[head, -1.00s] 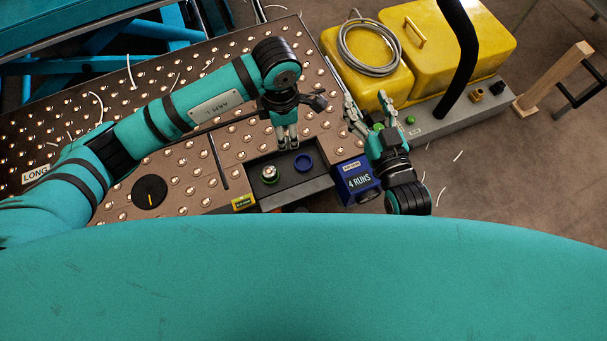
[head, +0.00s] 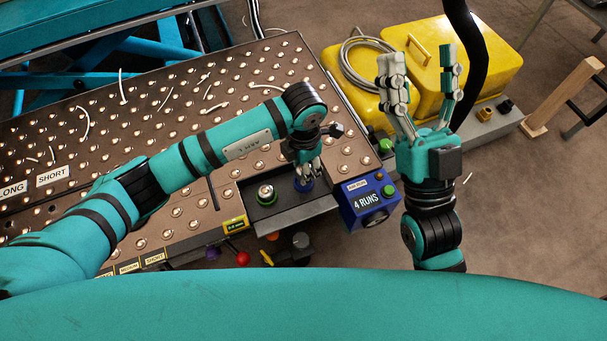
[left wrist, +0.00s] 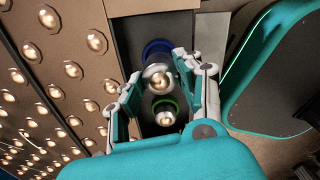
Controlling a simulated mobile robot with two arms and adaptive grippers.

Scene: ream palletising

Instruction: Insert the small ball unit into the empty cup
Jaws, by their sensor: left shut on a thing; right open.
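My left gripper (head: 305,178) is shut on a small shiny ball unit (left wrist: 158,77), which shows between its fingers in the left wrist view. In the head view those fingers are right at the blue-rimmed cup (head: 303,186) and partly cover it. The blue rim (left wrist: 158,47) shows just beyond the held ball in the left wrist view. I cannot tell whether the unit is inside the cup. A green-rimmed cup (head: 266,195) beside it holds another ball unit (left wrist: 165,118). My right gripper (head: 421,75) is open and empty, fingers pointing up the picture.
The cups sit in a dark tray (head: 285,213) at the edge of the ball-studded table (head: 170,95). A blue "4 RUNS" box (head: 368,203) adjoins the tray on the right. Yellow cases (head: 490,60) stand behind my right gripper. Loose white strips lie on the table.

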